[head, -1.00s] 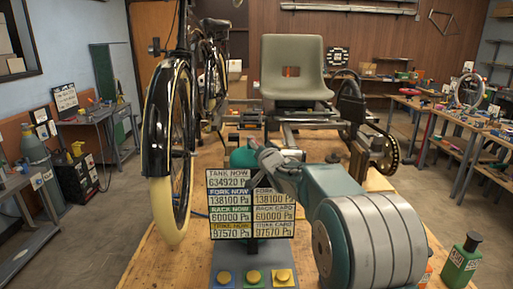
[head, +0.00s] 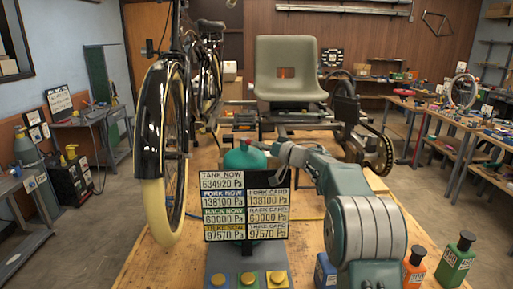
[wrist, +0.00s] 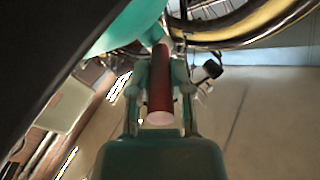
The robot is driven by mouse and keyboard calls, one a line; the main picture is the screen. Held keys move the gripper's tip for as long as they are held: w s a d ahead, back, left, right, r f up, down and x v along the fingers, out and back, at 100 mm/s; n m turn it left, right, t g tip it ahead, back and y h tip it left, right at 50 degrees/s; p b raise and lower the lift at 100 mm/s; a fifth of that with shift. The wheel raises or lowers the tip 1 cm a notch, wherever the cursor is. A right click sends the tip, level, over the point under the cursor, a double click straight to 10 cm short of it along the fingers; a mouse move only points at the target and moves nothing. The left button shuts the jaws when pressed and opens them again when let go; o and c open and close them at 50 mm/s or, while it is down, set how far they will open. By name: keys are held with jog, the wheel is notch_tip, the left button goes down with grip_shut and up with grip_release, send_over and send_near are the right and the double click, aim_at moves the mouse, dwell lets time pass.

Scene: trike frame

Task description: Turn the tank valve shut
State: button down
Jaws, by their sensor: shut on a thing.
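The green tank (head: 240,161) stands behind the reading board in the head view, and its lower part is mostly hidden. A dark red bar with a pale end (wrist: 160,92), which looks like the valve handle, sticks out from beside the tank. My gripper (wrist: 160,72) is shut on this bar, with one finger on each side. In the head view my gripper (head: 273,150) reaches the tank's right side near its top. The board (head: 244,206) reads TANK NOW 634920 Pa.
A wheel (head: 165,155) stands close at the left. Blue, orange and green bottles (head: 456,262) stand at the right. A grey seat (head: 291,72) is behind the tank.

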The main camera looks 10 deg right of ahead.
jog(key=shift+w+d+f+n+g+y, duration=0.25)
jog(key=shift+w+d+n+g+y, duration=0.2)
jog(key=shift+n+g+y, duration=0.4)
jog(key=shift+g+y, duration=0.25)
jog(key=shift+g, duration=0.1)
jog(key=shift+r, duration=0.1)
jog(key=c, duration=0.5)
grip_release()
jog(key=shift+w, duration=0.1)
jog(key=shift+c, duration=0.2)
jog(key=shift+s+d+r, duration=0.1)
jog(key=shift+s+d, duration=0.25)
jog(key=shift+d, duration=0.05)
jog(key=v, duration=1.1)
